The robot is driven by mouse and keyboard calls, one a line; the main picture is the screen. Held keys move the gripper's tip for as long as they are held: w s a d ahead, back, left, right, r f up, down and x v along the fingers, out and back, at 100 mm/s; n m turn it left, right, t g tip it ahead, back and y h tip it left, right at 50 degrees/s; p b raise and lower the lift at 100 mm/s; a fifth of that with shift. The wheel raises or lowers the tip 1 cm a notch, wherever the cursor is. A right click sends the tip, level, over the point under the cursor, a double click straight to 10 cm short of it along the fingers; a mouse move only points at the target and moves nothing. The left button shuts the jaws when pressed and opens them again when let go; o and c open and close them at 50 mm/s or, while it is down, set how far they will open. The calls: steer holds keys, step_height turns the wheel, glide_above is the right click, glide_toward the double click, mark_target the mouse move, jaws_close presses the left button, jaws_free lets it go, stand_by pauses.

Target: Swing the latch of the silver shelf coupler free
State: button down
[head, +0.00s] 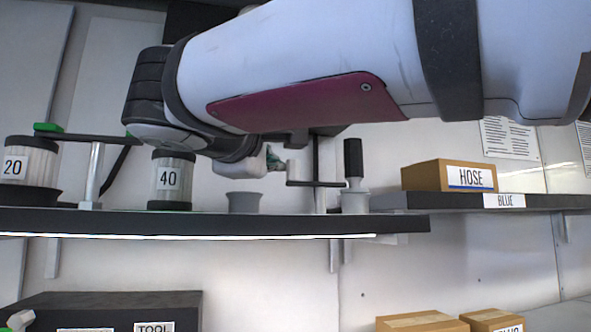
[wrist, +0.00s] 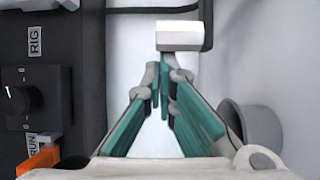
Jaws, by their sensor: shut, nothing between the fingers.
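My gripper (wrist: 164,66) is shut and empty in the wrist view, its teal-padded fingers meeting at the tips. A pale silver block (wrist: 180,36) is just beyond the fingertips; I cannot tell if they touch it. In the head view my gripper (head: 275,160) is partly hidden under my arm, above the shelf. To its right a grey fitting (head: 354,202) with an upright black handle (head: 353,158) stands at the shelf end, with a thin dark bar (head: 312,184) beside it. I cannot tell for sure which part is the coupler's latch.
A grey cup (head: 244,202) stands on the dark shelf (head: 250,222), also in the wrist view (wrist: 262,128). Canisters marked 40 (head: 168,178) and 20 (head: 15,165) are to the left. A HOSE box (head: 420,175) is right. A black control box (wrist: 75,60) borders the wrist view's left.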

steer(key=shift+s+d+n+y+b, duration=0.1)
steer(key=shift+s+n+y+b, duration=0.3)
steer(key=shift+y, duration=0.35)
steer(key=shift+s+d+n+y+b, duration=0.1)
steer(key=shift+s+n+y+b, duration=0.2)
steer(key=shift+n+y, duration=0.4)
